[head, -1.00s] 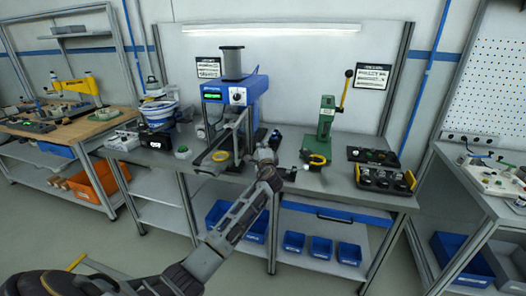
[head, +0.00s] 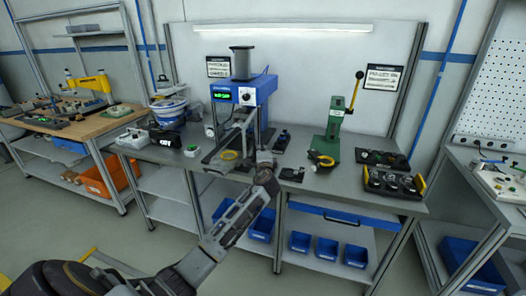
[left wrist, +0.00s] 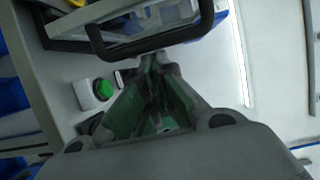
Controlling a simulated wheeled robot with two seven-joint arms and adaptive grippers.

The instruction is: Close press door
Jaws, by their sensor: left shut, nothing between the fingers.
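The press (head: 244,92) is blue, with a dark cylinder on top and a green display, and stands at the middle of the bench. Its door (head: 226,140) appears as a dark-edged clear panel standing open at the front. My left gripper (head: 262,154) is just right of the door, low in front of the press. In the left wrist view my gripper (left wrist: 152,75) is shut and empty, with its tips close to the door's black bar-like handle (left wrist: 165,45). I cannot tell if they touch. My right gripper is out of view.
A green hand press (head: 333,130) and black trays (head: 385,182) stand to the right. Blue bins (head: 328,248) sit on the shelf below.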

